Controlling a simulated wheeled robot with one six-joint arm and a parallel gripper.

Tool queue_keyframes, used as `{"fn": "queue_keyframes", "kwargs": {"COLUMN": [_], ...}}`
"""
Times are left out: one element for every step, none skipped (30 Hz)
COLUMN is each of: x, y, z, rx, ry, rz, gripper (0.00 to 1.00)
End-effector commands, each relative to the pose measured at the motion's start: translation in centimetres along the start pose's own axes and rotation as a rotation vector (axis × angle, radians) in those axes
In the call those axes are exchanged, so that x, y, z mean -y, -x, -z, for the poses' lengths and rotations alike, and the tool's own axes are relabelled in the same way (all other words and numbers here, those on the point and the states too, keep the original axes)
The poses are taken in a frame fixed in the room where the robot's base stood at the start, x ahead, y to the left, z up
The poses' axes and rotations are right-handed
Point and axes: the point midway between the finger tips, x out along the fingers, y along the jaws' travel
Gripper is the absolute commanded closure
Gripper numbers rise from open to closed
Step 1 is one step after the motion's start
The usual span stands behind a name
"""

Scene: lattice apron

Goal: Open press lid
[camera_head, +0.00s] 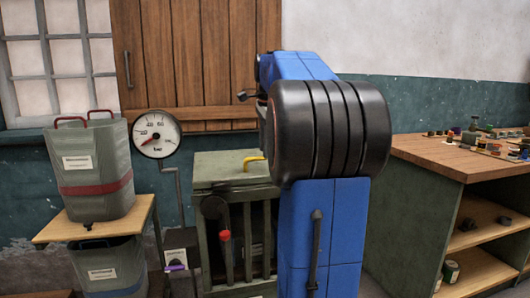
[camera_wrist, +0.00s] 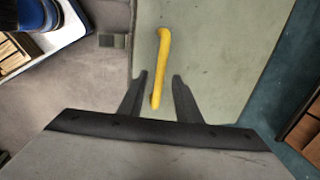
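The press (camera_head: 240,235) is a grey-green slatted cabinet left of my blue arm, with a flat lid (camera_head: 218,168) on top that looks shut. A yellow bar handle (camera_head: 253,159) is on the lid, partly hidden by my arm in the head view. In the wrist view the lid (camera_wrist: 220,50) lies below my gripper (camera_wrist: 160,74). The two dark fingers are apart, and the near end of the yellow handle (camera_wrist: 162,45) shows between them. No contact is visible, and I cannot tell the height gap. The head view hides my gripper behind the arm.
A pressure gauge (camera_head: 157,134) on a pipe and a lever with a red knob (camera_head: 224,235) are at the press. Grey bins (camera_head: 92,165) stand on a wooden stand at left. A workbench (camera_head: 440,158) with small items is at right.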

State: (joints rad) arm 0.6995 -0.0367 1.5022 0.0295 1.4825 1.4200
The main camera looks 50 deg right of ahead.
Motion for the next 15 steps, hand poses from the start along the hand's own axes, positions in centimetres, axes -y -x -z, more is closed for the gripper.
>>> {"fn": "queue_keyframes", "kwargs": {"x": [0.0, 0.0, 0.0, 0.0, 0.0, 0.0, 0.0, 0.0, 0.0, 0.0, 0.0, 0.0, 0.0, 0.0, 0.0], "y": [-0.6, -0.8, -1.2, -1.4, -1.6, -1.8, -1.9, -1.9, -2.0, -2.0, -2.0, -2.0, -2.0, -2.0, -2.0], "z": [0.0, 0.0, 0.0, 0.0, 0.0, 0.0, 0.0, 0.0, 0.0, 0.0, 0.0, 0.0, 0.0, 0.0, 0.0], "rx": [0.000, 0.000, 0.000, 0.000, 0.000, 0.000, 0.000, 0.000, 0.000, 0.000, 0.000, 0.000, 0.000, 0.000, 0.000], "ry": [0.000, 0.000, 0.000, 0.000, 0.000, 0.000, 0.000, 0.000, 0.000, 0.000, 0.000, 0.000, 0.000, 0.000, 0.000], "rz": [0.000, 0.000, -0.001, -0.001, -0.001, 0.000, 0.001, 0.001, 0.001, 0.001, 0.001, 0.001, 0.001, 0.001, 0.001], "gripper": [0.69, 0.69, 0.69, 0.69, 0.69, 0.69, 0.69, 0.69, 0.69, 0.69, 0.69, 0.69, 0.69, 0.69, 0.69]}}
